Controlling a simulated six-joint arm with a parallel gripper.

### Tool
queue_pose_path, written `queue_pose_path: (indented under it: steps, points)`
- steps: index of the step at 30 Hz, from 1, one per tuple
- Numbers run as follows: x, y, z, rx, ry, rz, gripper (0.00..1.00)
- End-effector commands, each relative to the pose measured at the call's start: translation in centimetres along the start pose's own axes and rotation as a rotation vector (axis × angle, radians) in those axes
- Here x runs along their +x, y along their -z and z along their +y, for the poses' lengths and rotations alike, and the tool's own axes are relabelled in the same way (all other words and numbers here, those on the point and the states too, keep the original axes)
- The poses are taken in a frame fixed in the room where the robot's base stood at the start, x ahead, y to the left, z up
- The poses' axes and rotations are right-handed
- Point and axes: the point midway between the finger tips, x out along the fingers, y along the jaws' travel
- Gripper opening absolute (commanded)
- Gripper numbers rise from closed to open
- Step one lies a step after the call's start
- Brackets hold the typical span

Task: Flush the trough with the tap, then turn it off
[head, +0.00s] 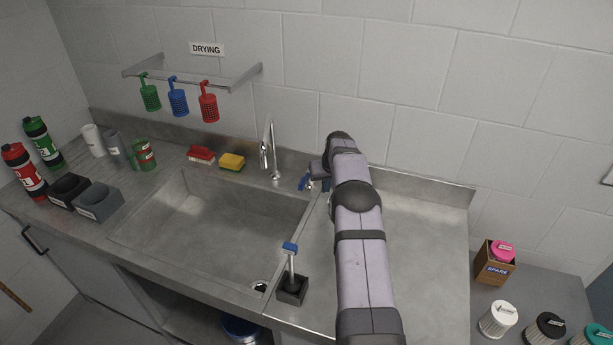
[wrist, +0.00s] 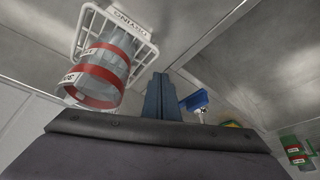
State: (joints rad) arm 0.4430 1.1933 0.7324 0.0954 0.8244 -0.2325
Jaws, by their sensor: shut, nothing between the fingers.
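The steel trough (head: 225,232) is sunk in the counter, with a drain hole (head: 260,286) at its front right. The chrome tap (head: 267,150) stands behind it, its spout over the trough. I see no clear water stream. The tap's blue lever (head: 306,181) is right of the spout, and it also shows in the wrist view (wrist: 195,100). My gripper (head: 325,183) is just right of the lever and partly hidden by my arm in the head view. In the wrist view its blue fingers (wrist: 160,97) are together and empty, beside the lever; contact is unclear.
A blue-topped tool stands in a black holder (head: 292,290) at the trough's front right. A red brush (head: 201,154) and yellow sponge (head: 232,161) lie behind the trough. A red-banded clear tube (wrist: 100,75) in a white rack (wrist: 150,58) is close to my fingers.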

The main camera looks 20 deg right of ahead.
Motion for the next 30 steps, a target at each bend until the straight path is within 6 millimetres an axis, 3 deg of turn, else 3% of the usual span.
queue_pose_path:
  steps: [30]
  points:
    - [-0.6, -1.5, 2.8, 0.001, 0.000, 0.001, 0.00]
